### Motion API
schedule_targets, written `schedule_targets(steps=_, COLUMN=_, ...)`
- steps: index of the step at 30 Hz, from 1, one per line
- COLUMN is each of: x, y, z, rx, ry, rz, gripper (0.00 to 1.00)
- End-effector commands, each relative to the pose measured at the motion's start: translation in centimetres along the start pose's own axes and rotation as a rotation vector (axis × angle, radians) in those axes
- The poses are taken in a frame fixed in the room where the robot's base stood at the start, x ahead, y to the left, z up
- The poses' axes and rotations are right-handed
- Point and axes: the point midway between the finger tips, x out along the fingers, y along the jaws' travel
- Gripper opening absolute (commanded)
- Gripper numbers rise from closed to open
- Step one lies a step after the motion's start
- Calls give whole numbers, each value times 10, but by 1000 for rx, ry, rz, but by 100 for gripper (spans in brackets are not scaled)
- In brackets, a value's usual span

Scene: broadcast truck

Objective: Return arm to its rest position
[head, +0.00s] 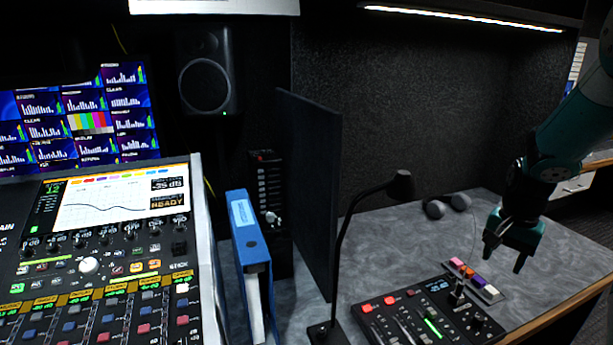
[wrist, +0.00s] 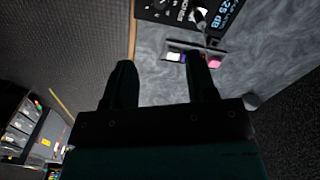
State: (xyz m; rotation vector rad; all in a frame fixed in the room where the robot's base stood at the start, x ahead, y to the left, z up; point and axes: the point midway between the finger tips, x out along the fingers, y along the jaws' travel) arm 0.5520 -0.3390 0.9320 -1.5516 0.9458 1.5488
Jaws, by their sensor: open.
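My gripper (head: 504,257) hangs from my teal and black arm at the right of the head view, above the right part of the grey desk (head: 384,262). Its two dark fingers are apart with nothing between them. In the wrist view the open fingers (wrist: 160,85) point up the picture, over the desk's wooden edge and grey top.
A button strip (head: 474,280) and a small control panel (head: 428,318) lie below and left of my gripper. A gooseneck microphone (head: 343,235) stands left of them. Headphones (head: 447,204) lie behind. A dark divider (head: 310,190) and a blue binder (head: 250,250) stand farther left.

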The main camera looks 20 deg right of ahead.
Motion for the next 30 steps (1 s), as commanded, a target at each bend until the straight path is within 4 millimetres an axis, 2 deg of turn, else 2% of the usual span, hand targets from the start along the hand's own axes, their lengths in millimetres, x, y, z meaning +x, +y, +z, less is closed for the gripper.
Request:
schedule_targets(steps=2, x=-4, y=-6, z=5, rx=-24, ry=0, rz=-6, gripper=52)
schedule_targets(steps=5, x=-21, y=-28, z=28, rx=-130, ry=1, rz=-34, gripper=52)
schedule_targets(steps=8, x=-50, y=-62, z=75, rx=-326, ry=-2, rz=-83, gripper=52)
schedule_targets(steps=11, x=-81, y=-90, z=140, rx=-579, ry=-13, rz=-144, gripper=52)
schedule_targets(steps=12, x=-93, y=-97, z=168, rx=-682, ry=-18, rz=-168, gripper=52)
schedule_targets(steps=14, x=-109, y=-103, z=210, rx=-843, ry=-27, rz=-205, gripper=52)
schedule_targets(steps=15, x=-120, y=-103, z=240, rx=-953, ry=-35, rz=-230, gripper=52)
schedule_targets(steps=18, x=-141, y=-93, z=308, rx=-1219, ry=-54, rz=-291, gripper=52)
schedule_targets(steps=21, x=-156, y=-73, z=360, rx=-1441, ry=-73, rz=-343, gripper=52)
schedule_targets(steps=25, x=-164, y=-50, z=398, rx=-1626, ry=-91, rz=-386, gripper=52)
schedule_targets(steps=30, x=-166, y=-40, z=412, rx=-1699, ry=-101, rz=-402, gripper=52)
